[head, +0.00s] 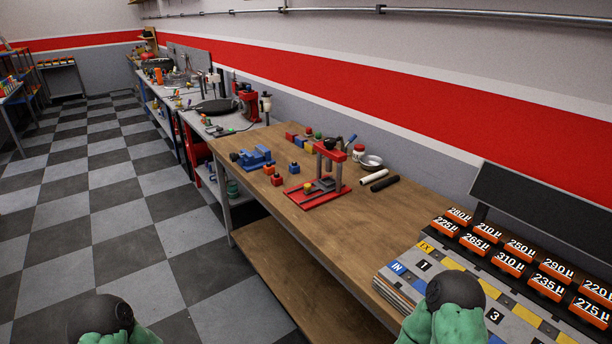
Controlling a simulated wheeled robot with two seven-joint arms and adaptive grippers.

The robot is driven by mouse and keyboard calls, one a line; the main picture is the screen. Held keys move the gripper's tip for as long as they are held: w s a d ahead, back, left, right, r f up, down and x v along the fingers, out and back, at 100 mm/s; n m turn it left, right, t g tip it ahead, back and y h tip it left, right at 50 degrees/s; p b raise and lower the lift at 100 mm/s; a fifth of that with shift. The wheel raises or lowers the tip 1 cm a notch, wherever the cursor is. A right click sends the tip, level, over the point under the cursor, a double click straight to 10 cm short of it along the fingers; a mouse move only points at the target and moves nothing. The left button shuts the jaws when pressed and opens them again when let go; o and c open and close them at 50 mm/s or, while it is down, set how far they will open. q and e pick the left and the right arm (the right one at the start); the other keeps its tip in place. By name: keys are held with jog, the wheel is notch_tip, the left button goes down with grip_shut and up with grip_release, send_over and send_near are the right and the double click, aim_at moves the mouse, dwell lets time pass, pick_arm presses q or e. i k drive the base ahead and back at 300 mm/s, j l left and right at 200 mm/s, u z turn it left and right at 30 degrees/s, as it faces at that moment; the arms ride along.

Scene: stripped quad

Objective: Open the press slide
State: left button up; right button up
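A small press (332,152) with a red base, grey posts and a red top beam stands on the wooden workbench. A grey slide (322,184) lies low at its base, with a yellow knob beside it. How far the slide is in or out is too small to tell. Green and dark rounded links of my two arms show at the bottom edge, left and right of centre. Neither gripper's fingers show, and no gripper is near the press.
A blue vise (256,158) and small coloured blocks are left of the press. Two rods (375,178) and a metal bowl (371,161) are on its right. A rack of numbered orange blocks (508,262) fills the near right. The bench front and checkered floor are clear.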

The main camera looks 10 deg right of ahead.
aim_at(327, 182)
jog(key=i+j, duration=0.65)
jog(key=i, duration=0.3)
jog(key=i+j, duration=0.35)
jog(key=i+u, duration=0.05)
jog(key=i, duration=0.05)
